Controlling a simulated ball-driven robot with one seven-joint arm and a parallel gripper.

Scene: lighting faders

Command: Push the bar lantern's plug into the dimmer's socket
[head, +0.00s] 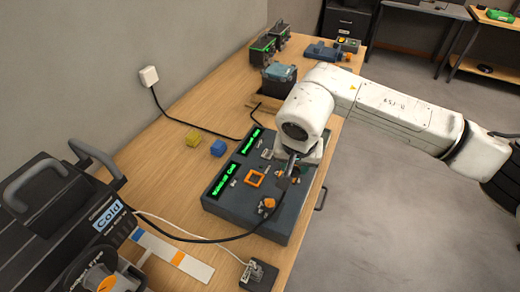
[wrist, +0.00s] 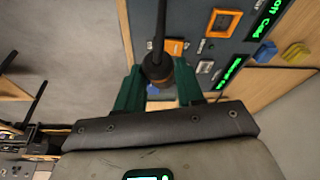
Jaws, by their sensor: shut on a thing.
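My gripper (head: 290,180) is shut on a dark, rounded plug with a black cable, which shows between the green fingers in the wrist view (wrist: 157,70). The cable runs up and away from the plug. In the head view the gripper is over the right part of the dimmer (head: 225,208), a dark blue-grey box with green-lit displays. A square orange frame (head: 256,178) is on its top, left of the gripper. An orange part (head: 268,203) is nearer the front. The lantern (head: 75,210), labelled "Cold", is at the lower left. I cannot tell whether the plug touches a socket.
A yellow block (head: 193,139) and a blue block (head: 217,148) lie behind the dimmer. A small dark box (head: 259,274) with a white cable sits in front. A white wall socket (head: 149,76) feeds a black cable. More devices (head: 265,50) stand at the far table end.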

